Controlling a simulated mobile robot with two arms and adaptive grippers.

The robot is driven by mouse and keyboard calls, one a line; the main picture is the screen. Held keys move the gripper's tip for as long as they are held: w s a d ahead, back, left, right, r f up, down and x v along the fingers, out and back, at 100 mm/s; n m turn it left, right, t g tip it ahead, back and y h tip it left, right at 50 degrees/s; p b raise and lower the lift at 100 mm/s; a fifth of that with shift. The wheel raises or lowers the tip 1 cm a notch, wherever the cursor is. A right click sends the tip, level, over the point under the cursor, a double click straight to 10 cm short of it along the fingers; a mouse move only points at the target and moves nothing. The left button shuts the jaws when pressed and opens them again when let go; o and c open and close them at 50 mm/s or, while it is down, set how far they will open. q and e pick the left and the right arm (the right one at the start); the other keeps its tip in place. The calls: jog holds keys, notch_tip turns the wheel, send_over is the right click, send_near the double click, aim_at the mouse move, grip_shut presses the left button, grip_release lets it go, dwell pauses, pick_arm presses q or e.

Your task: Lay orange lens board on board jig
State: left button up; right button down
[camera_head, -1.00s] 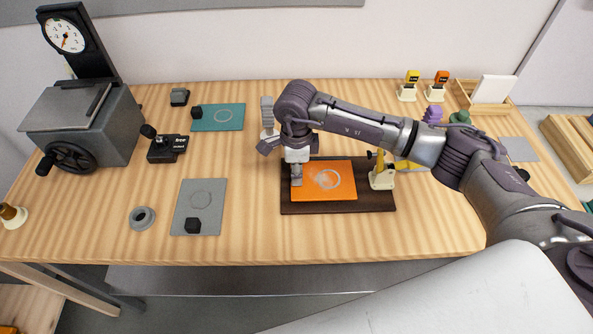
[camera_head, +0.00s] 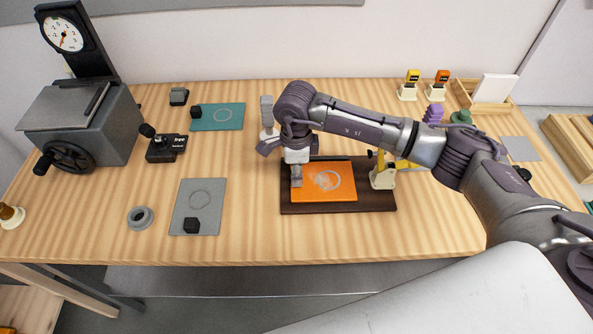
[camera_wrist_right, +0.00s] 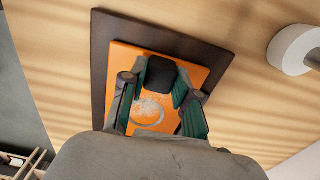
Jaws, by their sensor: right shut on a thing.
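The orange lens board (camera_head: 338,183) has a pale ring and a whitish smudge on its face. It lies flat over the dark brown board jig (camera_head: 370,204), inside its outline; whether it touches the jig all round I cannot tell. My right gripper (camera_head: 296,182) reaches down at the board's left end. In the right wrist view the orange lens board (camera_wrist_right: 197,75) lies under my right gripper (camera_wrist_right: 160,88), whose fingers are shut on its black block handle (camera_wrist_right: 161,73). The dark jig (camera_wrist_right: 103,50) shows around the board. My left gripper is out of view.
A cream stand with a yellow part (camera_head: 382,175) stands at the jig's right end. A grey board (camera_head: 199,205) and a teal board (camera_head: 217,117), each with a black block, lie to the left. A grey ring (camera_head: 140,217) lies near them. Bare table lies between grey board and jig.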

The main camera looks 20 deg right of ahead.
jog(key=shift+f, duration=0.1)
jog(key=c, duration=0.8)
grip_release()
jog(key=shift+o, duration=0.2)
jog(key=shift+r+p, duration=1.95)
jog(key=shift+r, duration=2.1)
